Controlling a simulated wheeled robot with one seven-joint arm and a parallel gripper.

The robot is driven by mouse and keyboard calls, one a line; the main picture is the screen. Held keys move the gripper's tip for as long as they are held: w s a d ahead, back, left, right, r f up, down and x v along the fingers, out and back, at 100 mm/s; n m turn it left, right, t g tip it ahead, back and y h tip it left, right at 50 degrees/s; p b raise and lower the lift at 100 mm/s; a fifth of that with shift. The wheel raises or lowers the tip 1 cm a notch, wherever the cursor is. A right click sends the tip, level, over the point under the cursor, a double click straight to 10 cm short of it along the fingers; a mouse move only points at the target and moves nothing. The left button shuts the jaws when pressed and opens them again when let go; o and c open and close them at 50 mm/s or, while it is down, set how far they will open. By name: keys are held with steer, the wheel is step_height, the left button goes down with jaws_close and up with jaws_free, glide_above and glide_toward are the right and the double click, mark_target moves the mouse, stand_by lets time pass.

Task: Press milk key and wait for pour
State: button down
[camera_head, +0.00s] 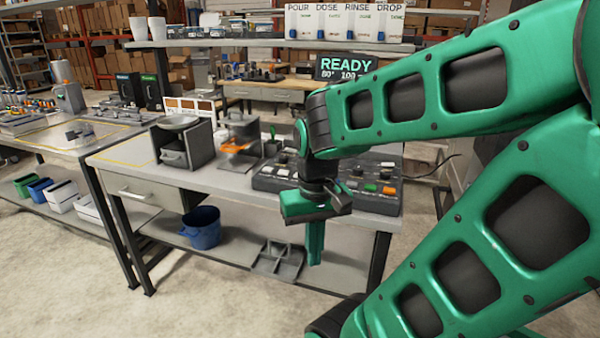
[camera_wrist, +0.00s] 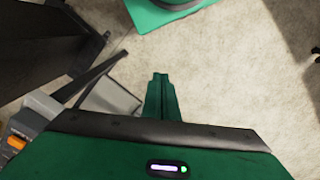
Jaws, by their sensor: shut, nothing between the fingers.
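A dark key panel (camera_head: 352,204) lies on the right part of the workbench, with several white, green, orange and dark keys. Their labels are too small to read in the head view, so I cannot tell which is the milk key. A corner of the panel with an orange key shows at the left edge of the wrist view. My gripper (camera_head: 315,262) hangs pointing down in front of the bench's front edge, apart from the panel. Its green fingers, also in the wrist view (camera_wrist: 159,76), are shut and empty. My wrist hides part of the panel.
A display (camera_head: 346,67) reads READY behind the panel. A grey box with a round pan (camera_head: 178,123) stands on the bench at left. Below, the shelf holds a blue bucket (camera_head: 201,230) and a grey tray (camera_head: 278,262). The floor in front is clear.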

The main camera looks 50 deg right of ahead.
steer(key=shift+w+a, duration=0.1)
steer(key=shift+a, duration=0.1)
steer(key=w+d+r+m+t, duration=0.1)
steer(key=w+d+r+t, duration=0.3)
steer(key=w+d, duration=0.8)
steer(key=w+d+r+m+t, duration=0.1)
steer(key=w+d+r+t, duration=0.4)
steer(key=w+d, duration=0.8)
step_height(320, 180, up, 3)
steer(key=shift+d+r+m, duration=0.15)
steer(key=shift+d+m, duration=0.1)
steer(key=shift+m, duration=0.15)
steer(key=shift+f, duration=4.45)
steer(key=shift+f, duration=0.15)
steer(key=shift+f, duration=0.2)
